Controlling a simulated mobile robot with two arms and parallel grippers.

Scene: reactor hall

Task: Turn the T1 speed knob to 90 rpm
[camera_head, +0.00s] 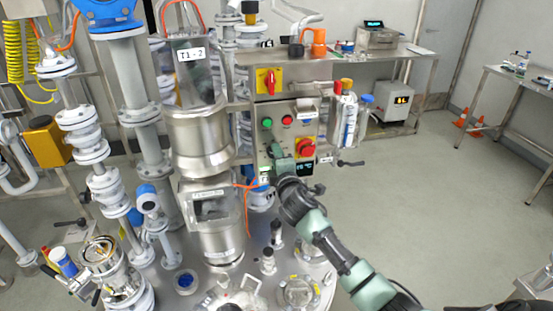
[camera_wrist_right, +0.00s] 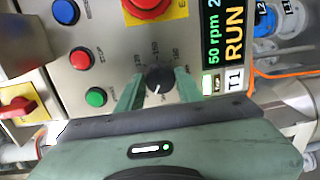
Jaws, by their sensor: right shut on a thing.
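The T1 speed knob (camera_wrist_right: 158,80) is a black round knob with a white pointer line and printed numbers around it, on the grey control panel (camera_wrist_right: 105,72). My right gripper (camera_wrist_right: 160,90) has its two green fingers on either side of the knob and is shut on it. In the head view my right gripper (camera_head: 279,160) is at the lower part of the panel and hides the knob. The display (camera_wrist_right: 226,35) beside the knob reads 50 rpm and RUN, above a T1 label (camera_wrist_right: 235,80). My left gripper is not in view.
Near the knob are a green button (camera_wrist_right: 96,97), a red button (camera_wrist_right: 81,58), a blue button (camera_wrist_right: 66,11) and a red emergency stop (camera_wrist_right: 146,5). A red-and-yellow switch (camera_head: 268,82) is higher up. Steel vessel T1-2 (camera_head: 198,140) stands left of the panel. Open floor (camera_head: 440,210) lies right.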

